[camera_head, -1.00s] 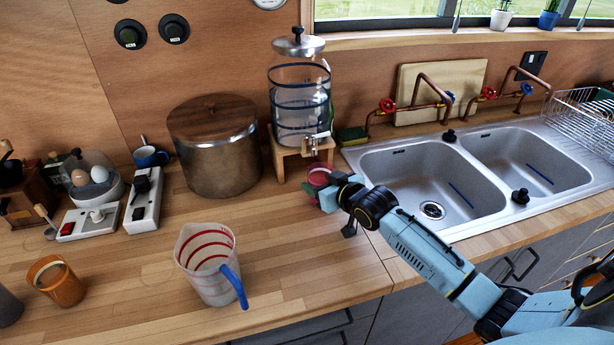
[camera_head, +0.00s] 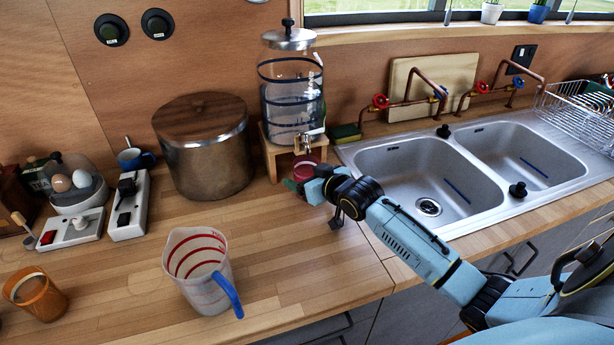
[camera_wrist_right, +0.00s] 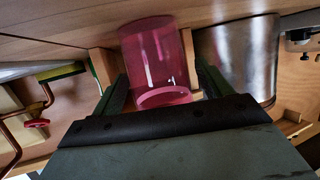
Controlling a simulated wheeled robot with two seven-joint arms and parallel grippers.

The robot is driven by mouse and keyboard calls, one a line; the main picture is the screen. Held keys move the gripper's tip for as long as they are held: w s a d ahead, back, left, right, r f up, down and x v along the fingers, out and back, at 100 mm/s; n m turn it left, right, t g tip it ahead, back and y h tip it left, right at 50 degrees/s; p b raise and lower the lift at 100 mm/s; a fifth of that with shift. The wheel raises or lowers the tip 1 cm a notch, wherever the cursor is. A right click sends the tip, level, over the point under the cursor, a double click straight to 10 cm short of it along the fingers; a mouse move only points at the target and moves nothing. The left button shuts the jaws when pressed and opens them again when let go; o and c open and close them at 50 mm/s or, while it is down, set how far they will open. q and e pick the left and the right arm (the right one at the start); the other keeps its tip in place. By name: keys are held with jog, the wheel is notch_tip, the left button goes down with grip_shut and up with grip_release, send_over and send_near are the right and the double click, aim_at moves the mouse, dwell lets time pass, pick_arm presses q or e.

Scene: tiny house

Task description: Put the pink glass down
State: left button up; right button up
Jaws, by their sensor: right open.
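The pink glass (camera_head: 305,166) stands on the wooden counter just in front of the water dispenser's stand, partly hidden by my right gripper. My right gripper (camera_head: 301,188) is at the glass, low over the counter. In the right wrist view the pink glass (camera_wrist_right: 158,62) lies between the two spread fingers of the gripper (camera_wrist_right: 158,85), with the view turned over. The fingers are open, one on each side of the glass. I cannot tell whether a finger touches it. My left gripper is not in view.
The water dispenser (camera_head: 291,100) on its wooden stand is right behind the glass. A large metal pot (camera_head: 205,150) is to the left, the sink (camera_head: 425,180) to the right. A measuring jug (camera_head: 200,275) stands in front left. The counter between jug and gripper is clear.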

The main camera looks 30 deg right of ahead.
jog(key=shift+s+r, duration=0.1)
jog(key=shift+r, duration=0.05)
jog(key=p+v, duration=0.1)
jog(key=v, duration=1)
jog(key=shift+s+r+p, duration=0.2)
jog(key=shift+s+p, duration=0.1)
jog(key=shift+s, duration=0.1)
